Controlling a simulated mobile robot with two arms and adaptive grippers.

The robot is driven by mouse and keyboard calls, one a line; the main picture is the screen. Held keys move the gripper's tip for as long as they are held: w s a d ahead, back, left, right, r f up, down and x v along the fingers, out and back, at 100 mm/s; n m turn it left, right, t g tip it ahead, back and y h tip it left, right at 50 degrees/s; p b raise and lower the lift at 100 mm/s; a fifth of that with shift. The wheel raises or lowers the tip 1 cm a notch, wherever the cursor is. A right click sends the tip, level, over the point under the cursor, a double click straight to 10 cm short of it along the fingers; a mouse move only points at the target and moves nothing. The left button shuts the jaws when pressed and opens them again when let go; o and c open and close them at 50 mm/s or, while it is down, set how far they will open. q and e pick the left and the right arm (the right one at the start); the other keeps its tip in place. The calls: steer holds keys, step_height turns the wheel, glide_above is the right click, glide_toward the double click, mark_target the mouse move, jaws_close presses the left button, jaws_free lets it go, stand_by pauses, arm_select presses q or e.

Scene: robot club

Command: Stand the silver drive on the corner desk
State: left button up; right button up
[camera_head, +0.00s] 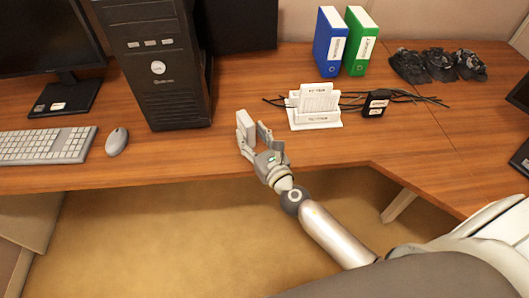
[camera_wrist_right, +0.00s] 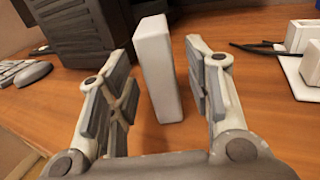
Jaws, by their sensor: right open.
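The silver drive (camera_head: 246,128), a pale upright block, stands on the wooden corner desk (camera_head: 190,158) near its front edge, right of the black computer tower. In the right wrist view the drive (camera_wrist_right: 157,68) stands upright between the fingers, with a visible gap to the finger on each side. My right gripper (camera_head: 254,135) is open around the drive at the desk's front edge. Its fingers also show in the right wrist view (camera_wrist_right: 160,90). The drive's lower end is partly hidden by the gripper in the head view. My left gripper is not in view.
The black tower (camera_head: 158,70), mouse (camera_head: 117,141) and keyboard (camera_head: 45,146) are to the left. A white card holder (camera_head: 315,115) and black adapter with cables (camera_head: 375,103) are to the right. Blue (camera_head: 330,45) and green (camera_head: 361,42) binders stand behind.

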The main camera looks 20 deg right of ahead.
steer(key=s+d+b, duration=0.1)
steer(key=s, duration=0.8)
steer(key=shift+b, duration=0.35)
